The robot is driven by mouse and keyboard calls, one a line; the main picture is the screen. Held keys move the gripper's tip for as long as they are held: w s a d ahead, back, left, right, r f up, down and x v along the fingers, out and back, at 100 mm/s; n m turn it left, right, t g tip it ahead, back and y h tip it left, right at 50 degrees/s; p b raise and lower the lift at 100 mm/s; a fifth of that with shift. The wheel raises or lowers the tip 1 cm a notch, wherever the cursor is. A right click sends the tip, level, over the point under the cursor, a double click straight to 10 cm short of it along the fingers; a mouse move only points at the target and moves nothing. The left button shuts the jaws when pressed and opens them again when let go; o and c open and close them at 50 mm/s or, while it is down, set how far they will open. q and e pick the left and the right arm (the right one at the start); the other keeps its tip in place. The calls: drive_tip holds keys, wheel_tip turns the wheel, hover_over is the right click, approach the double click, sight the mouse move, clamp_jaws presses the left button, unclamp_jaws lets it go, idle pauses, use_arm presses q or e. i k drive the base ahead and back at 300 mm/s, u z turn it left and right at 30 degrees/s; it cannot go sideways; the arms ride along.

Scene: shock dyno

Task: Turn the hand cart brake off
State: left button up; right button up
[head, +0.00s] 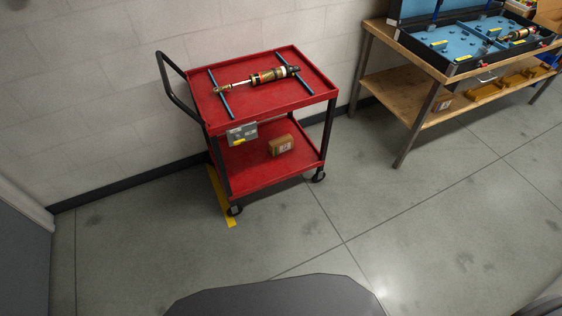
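The red hand cart (270,105) stands against the wall, left of the picture's middle. It has two shelves, a black push handle (176,88) on its left side and small black wheels (235,210). A shock absorber (262,77) lies across two blue bars on the top shelf. Neither of my grippers is in view.
A brown box (281,145) sits on the cart's lower shelf. A yellow floor strip (221,196) runs beside the cart's left wheel. A wooden bench (408,110) with a blue-lined case (452,45) stands at the right. The floor in front is clear.

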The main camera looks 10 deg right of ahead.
sight(238, 140)
drive_tip(key=z, duration=0.05)
drive_tip(key=k, duration=0.45)
drive_tip(key=z, duration=1.55)
drive_tip(key=i, duration=1)
drive_tip(key=u, duration=0.6)
drive_tip(key=i, duration=0.9)
drive_tip(key=u, duration=0.9)
